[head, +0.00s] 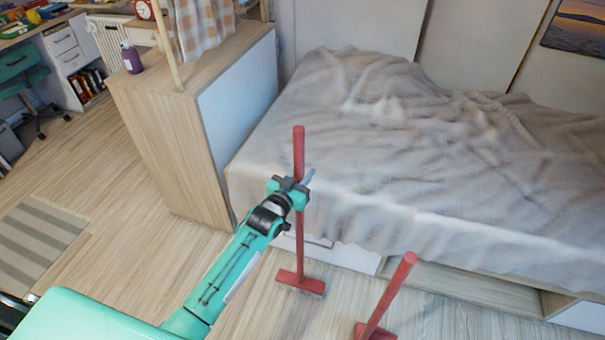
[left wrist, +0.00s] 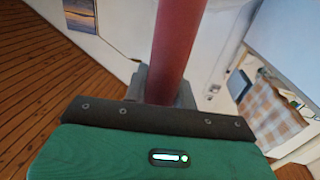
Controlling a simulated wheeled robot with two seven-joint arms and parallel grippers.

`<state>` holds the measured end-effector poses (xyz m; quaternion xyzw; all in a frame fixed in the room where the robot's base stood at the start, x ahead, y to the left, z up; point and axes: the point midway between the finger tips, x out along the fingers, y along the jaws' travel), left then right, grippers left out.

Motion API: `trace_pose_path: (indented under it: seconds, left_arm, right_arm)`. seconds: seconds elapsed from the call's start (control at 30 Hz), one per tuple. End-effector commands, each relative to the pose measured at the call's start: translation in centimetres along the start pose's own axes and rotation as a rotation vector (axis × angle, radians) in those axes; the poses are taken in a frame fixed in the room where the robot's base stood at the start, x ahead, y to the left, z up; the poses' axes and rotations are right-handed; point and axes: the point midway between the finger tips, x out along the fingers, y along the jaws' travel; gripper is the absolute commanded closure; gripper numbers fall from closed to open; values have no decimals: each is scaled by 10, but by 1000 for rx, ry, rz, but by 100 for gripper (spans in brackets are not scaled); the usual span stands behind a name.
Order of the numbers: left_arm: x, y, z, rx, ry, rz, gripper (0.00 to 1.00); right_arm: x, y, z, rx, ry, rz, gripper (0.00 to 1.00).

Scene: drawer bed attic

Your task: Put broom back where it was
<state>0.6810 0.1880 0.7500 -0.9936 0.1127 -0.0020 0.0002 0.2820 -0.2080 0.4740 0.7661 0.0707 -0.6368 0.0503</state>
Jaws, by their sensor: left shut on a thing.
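A red broom (head: 299,150) stands upright beside the bed, with its head (head: 300,283) at or just above the floor; I cannot tell which. My left gripper (head: 298,190) is shut on its handle, in the upper half. In the left wrist view the red handle (left wrist: 178,50) runs up between the fingers (left wrist: 165,88). A second red broom (head: 390,292) leans at the lower right, apart from the first; its head is partly cut off by the frame edge. My right gripper is not in view.
The bed (head: 400,130) with a rumpled grey cover fills the right, with a drawer front and an open gap (head: 465,285) below. A wooden cabinet (head: 165,130) with a purple bottle (head: 131,57) stands at its left end. The floor (head: 130,240) left of my arm is clear beside a striped rug (head: 35,240).

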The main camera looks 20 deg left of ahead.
Motion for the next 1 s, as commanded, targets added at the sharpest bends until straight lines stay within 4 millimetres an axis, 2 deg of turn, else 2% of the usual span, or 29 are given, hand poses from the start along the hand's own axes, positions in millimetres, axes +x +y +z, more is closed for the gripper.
trace_pose_path:
  seconds: [0.07, 0.1, 0.17, 0.2, 0.57, 0.73, 1.0]
  left_arm:
    - [0, 0, 2, 0, 2, 0, 96]
    - [0, 0, 2, 0, 0, 0, 65]
    - [0, 0, 2, 0, 0, 0, 53]
    - [0, 0, 2, 0, 0, 0, 51]
    - [-2, 0, 0, 0, -1, 0, 51]
    - [-24, 0, 0, 0, -1, -1, 51]
    - [-74, 0, 0, 0, -2, 0, 51]
  right_arm:
    - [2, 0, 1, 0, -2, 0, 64]
    - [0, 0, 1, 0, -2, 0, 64]
    - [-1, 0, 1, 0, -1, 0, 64]
    - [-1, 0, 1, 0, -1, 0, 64]
    - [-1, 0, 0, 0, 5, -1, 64]
    - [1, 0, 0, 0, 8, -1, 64]
    - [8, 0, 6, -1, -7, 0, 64]
